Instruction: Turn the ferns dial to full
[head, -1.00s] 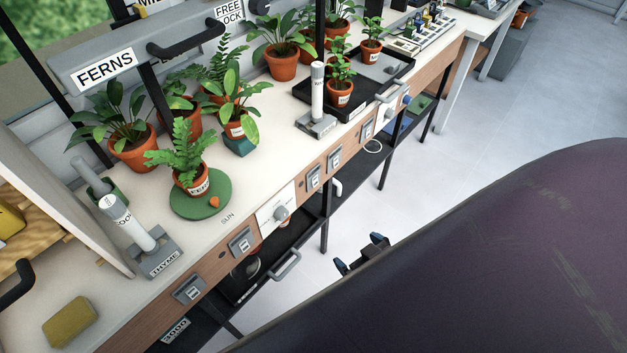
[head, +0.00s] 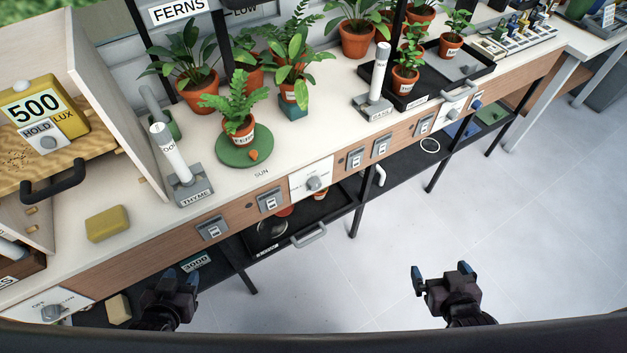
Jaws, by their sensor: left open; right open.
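A grey dial (head: 314,184) sits on a white plate on the bench's front edge, below the potted plants. Its small lettering is too small to read. A second dial (head: 52,312) is on a white plate at the lower left; its marks are also unclear. The FERNS sign (head: 178,10) hangs above the plants at the back. My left gripper (head: 181,279) is open and empty, in front of the bench, low and left of the middle dial. My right gripper (head: 442,273) is open and empty over the floor, right of and apart from that dial.
A fern pot stands on a green disc (head: 226,156). The THYME post (head: 175,160), a yellow sponge (head: 107,223) and a 500 lux meter (head: 42,112) are to the left. Switches line the bench front. A lower shelf handle (head: 309,237) sticks out. Floor at right is clear.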

